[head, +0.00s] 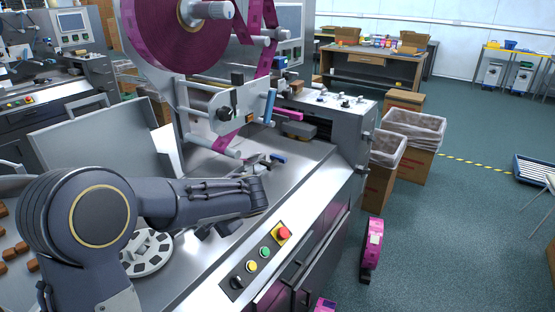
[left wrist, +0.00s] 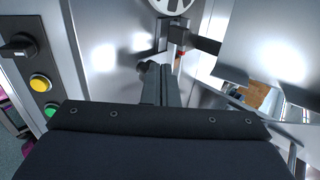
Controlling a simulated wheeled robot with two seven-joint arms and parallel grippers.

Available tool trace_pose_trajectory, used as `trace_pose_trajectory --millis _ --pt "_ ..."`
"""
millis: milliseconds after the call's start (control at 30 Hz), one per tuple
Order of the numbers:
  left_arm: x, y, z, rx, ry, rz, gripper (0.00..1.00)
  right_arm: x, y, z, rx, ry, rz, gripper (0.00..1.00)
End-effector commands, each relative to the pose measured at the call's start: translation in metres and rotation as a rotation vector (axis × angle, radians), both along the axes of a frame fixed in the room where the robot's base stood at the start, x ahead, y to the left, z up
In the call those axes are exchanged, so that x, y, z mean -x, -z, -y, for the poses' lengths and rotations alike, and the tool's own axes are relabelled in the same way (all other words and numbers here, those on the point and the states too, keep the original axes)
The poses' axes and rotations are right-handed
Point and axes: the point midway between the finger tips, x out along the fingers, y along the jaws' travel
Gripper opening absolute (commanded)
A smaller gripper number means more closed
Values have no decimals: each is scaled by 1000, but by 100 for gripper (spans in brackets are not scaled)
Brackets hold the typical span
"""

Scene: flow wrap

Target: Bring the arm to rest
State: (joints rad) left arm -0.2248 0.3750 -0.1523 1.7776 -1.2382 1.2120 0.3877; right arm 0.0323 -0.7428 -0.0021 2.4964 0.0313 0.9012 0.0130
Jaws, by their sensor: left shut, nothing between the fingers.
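My left arm (head: 200,200) comes in from the left of the head view and reaches across the steel deck of the wrapping machine (head: 300,160). In the left wrist view my left gripper (left wrist: 160,72) has its dark fingers together, with nothing seen between them. Its fingertips are over the bare steel deck, and I cannot tell the exact gap to it. In the head view the arm largely hides the gripper. My right gripper is in neither view.
A slotted disc (head: 148,252) lies beside my arm, with brown pieces (head: 14,250) at the left. A button panel (head: 258,262) with a red stop button is at the deck's front. A purple film roll (head: 180,35) hangs above. Lined cartons (head: 412,135) stand at the right.

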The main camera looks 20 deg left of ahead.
Motion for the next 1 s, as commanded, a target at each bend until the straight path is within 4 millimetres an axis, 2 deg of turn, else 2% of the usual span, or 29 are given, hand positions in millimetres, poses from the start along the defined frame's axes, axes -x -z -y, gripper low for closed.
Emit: trace_pose_trajectory --millis 67,167,267,333,500,633,800,1000 --pt "1 0 0 5 -2 1 0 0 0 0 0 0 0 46" --pt "16 -1 -2 59 -21 0 0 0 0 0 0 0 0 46" --pt "51 0 2 198 -60 4 0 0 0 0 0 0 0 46" --pt "85 1 11 338 -92 15 0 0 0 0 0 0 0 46" --pt "166 3 55 709 -150 92 0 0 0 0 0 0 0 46" --pt "210 2 96 948 -168 186 0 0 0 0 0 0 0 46" --pt "240 1 135 1151 -179 300 0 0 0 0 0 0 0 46" --pt "249 0 152 1234 -180 351 0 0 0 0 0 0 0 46"
